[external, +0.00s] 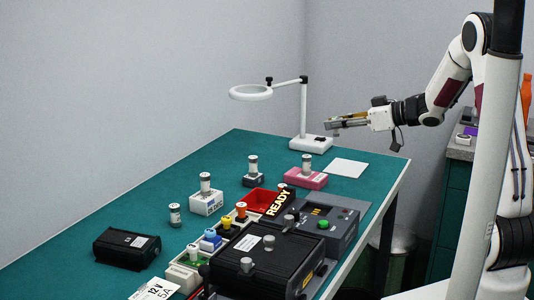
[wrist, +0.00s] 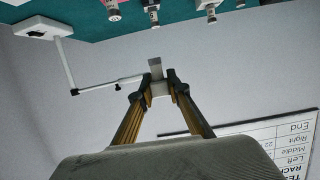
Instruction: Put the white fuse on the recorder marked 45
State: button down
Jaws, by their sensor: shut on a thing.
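My gripper (external: 334,123) is raised clear of the table, right of the magnifier lamp. In the wrist view its fingers (wrist: 158,88) are closed on a small white piece with a grey tab (wrist: 155,68), which looks like the white fuse. It is too small to make out in the external view. I cannot tell which thing is the recorder marked 45, as most labels are too small to read. Candidate units are a black box (external: 127,248), a large black ribbed unit (external: 290,262) and a grey unit with a green button (external: 346,226).
Labelled cylinders stand on a white block (external: 206,204), a dark block (external: 253,181) and a pink block (external: 305,180); another cylinder (external: 175,215) stands apart. The lamp (external: 303,110) rises near my gripper. A red tray with a READY sign (external: 278,204) and several coloured pieces crowd the front.

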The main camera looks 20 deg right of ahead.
jog(key=w+a+f+n+g+y, duration=0.1)
jog(key=w+a, duration=0.2)
jog(key=a, duration=0.5)
jog(key=w+a+n+g, duration=0.1)
jog(key=w+a, duration=0.2)
jog(key=a, duration=0.5)
jog(key=n+g+y, duration=0.2)
jog(key=g, duration=0.1)
send_over(115, 228)
jog(key=shift+f, duration=2.1)
jog(key=shift+f, duration=0.1)
jog(key=shift+f, duration=3.05)
jog(key=shift+f, duration=0.1)
jog(key=shift+f, duration=1.75)
